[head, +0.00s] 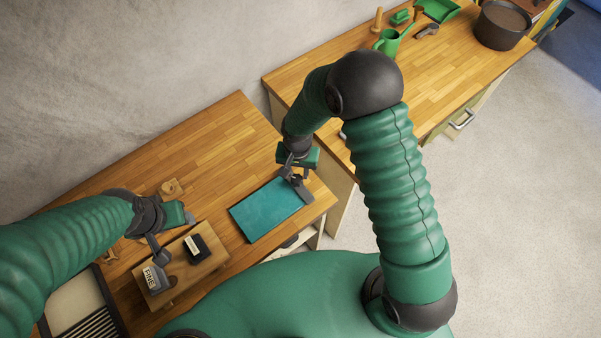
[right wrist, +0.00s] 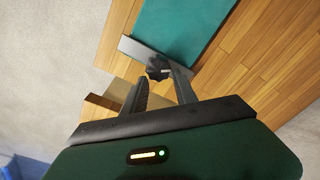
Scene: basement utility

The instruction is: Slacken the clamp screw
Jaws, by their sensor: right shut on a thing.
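The clamp screw's black lobed knob (right wrist: 157,68) shows in the right wrist view, at the fingertips of my right gripper (right wrist: 160,77). My right gripper (head: 295,175) is shut on the knob at the bench's right end. A grey metal clamp plate (right wrist: 128,46) lies by the edge of the teal mat (right wrist: 180,32). In the head view the teal mat (head: 266,210) lies flat just left of my right gripper, which hides most of the clamp. My left gripper (head: 175,238) looks open, with empty jaws, above the small wooden stand.
A wooden stand (head: 205,270) on the bench (head: 200,150) carries a dark block and a block marked FINE (head: 152,279). A small wooden piece (head: 172,188) lies behind. A second bench holds a green watering can (head: 388,42) and a dark pot (head: 502,25).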

